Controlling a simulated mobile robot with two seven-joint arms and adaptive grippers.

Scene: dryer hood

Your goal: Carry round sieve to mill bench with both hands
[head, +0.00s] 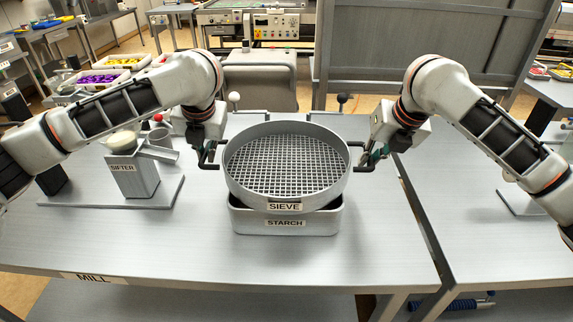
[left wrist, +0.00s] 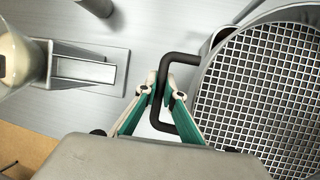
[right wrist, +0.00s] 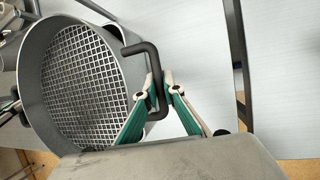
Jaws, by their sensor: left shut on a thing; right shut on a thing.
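The round grey sieve (head: 286,207) with a wire mesh is in the middle of the head view. It is over the starch tray (head: 285,223) on the mill bench (head: 95,240); I cannot tell whether it touches the tray. My left gripper (head: 207,160) is shut on the sieve's left black handle (left wrist: 180,60). My right gripper (head: 368,160) is shut on the right black handle (right wrist: 140,48). The sieve looks roughly level. The mesh also shows in the left wrist view (left wrist: 265,90) and the right wrist view (right wrist: 82,85).
A sifter (head: 133,175) stands on the bench at the left. A seam separates the mill bench from another bench (head: 480,250) at the right. A grey panel (head: 420,50) stands behind. The bench front is clear.

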